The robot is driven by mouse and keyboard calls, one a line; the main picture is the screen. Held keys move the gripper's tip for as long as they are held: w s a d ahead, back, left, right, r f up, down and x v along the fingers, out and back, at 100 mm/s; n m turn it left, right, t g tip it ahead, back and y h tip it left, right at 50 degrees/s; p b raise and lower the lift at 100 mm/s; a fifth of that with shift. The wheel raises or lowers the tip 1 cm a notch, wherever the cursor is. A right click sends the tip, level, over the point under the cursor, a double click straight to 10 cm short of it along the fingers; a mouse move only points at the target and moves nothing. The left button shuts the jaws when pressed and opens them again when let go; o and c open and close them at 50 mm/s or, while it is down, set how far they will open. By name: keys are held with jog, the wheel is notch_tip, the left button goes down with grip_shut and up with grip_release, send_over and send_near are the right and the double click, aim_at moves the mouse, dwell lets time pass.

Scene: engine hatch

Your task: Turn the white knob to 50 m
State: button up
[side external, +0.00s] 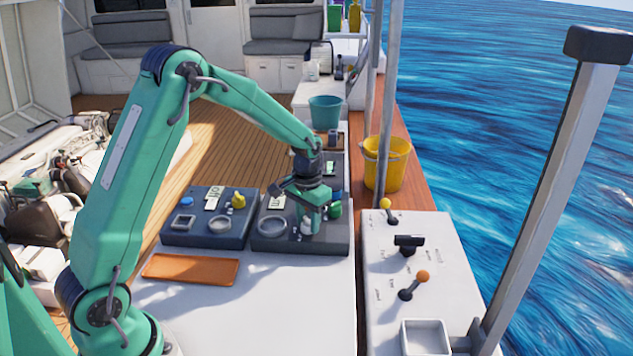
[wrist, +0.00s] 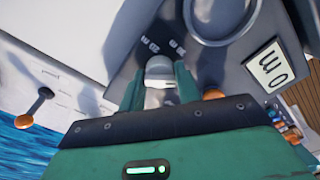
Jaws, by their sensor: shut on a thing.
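The white knob (wrist: 160,70) sits on a dark grey panel (wrist: 112,85) in the wrist view. My gripper (wrist: 160,84) is shut on it, one green finger on each side. A card (wrist: 268,68) on the panel appears to read "0 m" and is seen rotated. Small pale scale marks (wrist: 150,45) lie beyond the knob, too small to read surely. In the side view my gripper (side external: 310,222) points down over the right-hand dark panel (side external: 290,245), and the white knob (side external: 307,228) shows partly beside the fingers.
A second dark panel (side external: 205,236) with a yellow knob (side external: 239,199) is to the left. An orange tray (side external: 190,268) lies in front. A white lever console (side external: 420,270) stands right, by a yellow bucket (side external: 385,165).

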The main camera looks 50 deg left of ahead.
aim_at(308, 220)
jog(key=shift+w+d+m, duration=0.15)
jog(key=shift+d+m, duration=0.05)
jog(key=shift+m, duration=0.3)
jog(key=o, duration=0.9)
jog(key=shift+a, duration=0.1)
jog(key=shift+o, duration=0.2)
jog(key=shift+r, duration=3.9)
jog(key=shift+s+r, duration=0.1)
jog(key=shift+s, duration=0.1)
